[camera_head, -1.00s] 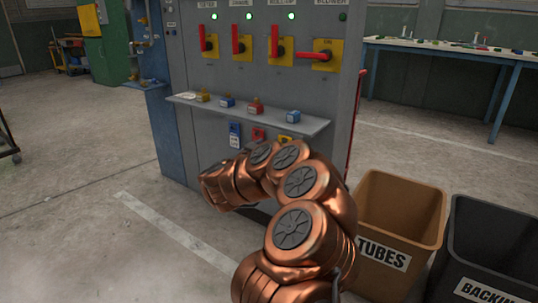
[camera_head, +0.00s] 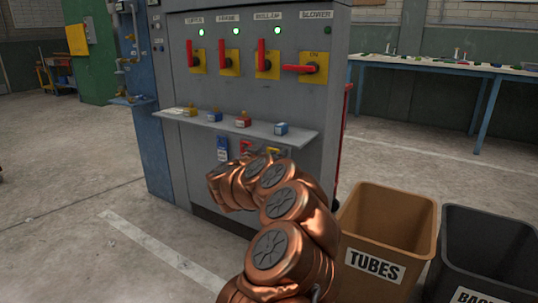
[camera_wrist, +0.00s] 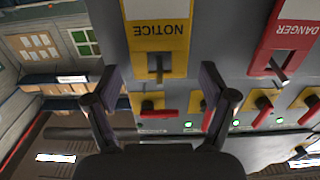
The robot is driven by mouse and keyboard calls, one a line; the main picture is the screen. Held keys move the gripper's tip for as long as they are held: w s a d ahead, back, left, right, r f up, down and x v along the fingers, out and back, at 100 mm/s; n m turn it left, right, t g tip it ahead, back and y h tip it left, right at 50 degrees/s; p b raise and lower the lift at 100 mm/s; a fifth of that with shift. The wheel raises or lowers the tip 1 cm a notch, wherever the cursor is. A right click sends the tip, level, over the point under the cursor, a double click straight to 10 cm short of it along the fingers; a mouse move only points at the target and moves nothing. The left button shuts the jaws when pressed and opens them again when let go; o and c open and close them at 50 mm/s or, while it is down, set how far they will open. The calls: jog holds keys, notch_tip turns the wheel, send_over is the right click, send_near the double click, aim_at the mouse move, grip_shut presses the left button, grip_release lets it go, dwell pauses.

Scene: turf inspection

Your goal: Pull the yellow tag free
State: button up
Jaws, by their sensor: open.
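The yellow tag (camera_head: 273,151) hangs under the shelf on the grey cabinet front, partly hidden by my copper arm. In the wrist view, where the scene is upside down, the yellow tag (camera_wrist: 160,38) reads NOTICE and has a metal piece at its slotted end. My gripper (camera_wrist: 162,88) is open and empty. Its two dark fingers stand on either side of the line of the tag, which lies beyond the fingertips. I cannot judge the remaining distance. In the head view my gripper is mostly hidden behind the arm.
A red DANGER tag (camera_wrist: 292,35) hangs beside the yellow one, and a blue tag (camera_head: 222,148) is farther left. The shelf (camera_head: 300,136) above carries several small padlock-like items. Red-levered switches (camera_head: 303,68) are higher up. A brown TUBES bin (camera_head: 385,225) and black bin (camera_head: 485,245) stand right.

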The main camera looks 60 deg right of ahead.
jog(key=c, duration=1.3)
jog(key=shift+o, duration=0.2)
jog(key=shift+r, duration=0.1)
jog(key=shift+r+p, duration=0.45)
jog(key=shift+p, duration=0.45)
jog(key=shift+s+a+p, duration=0.1)
jog(key=shift+a+p, duration=1)
jog(key=shift+a, duration=0.9)
jog(key=shift+s+a+p, duration=0.1)
jog(key=shift+a+p, duration=0.95)
jog(key=shift+a, duration=1.4)
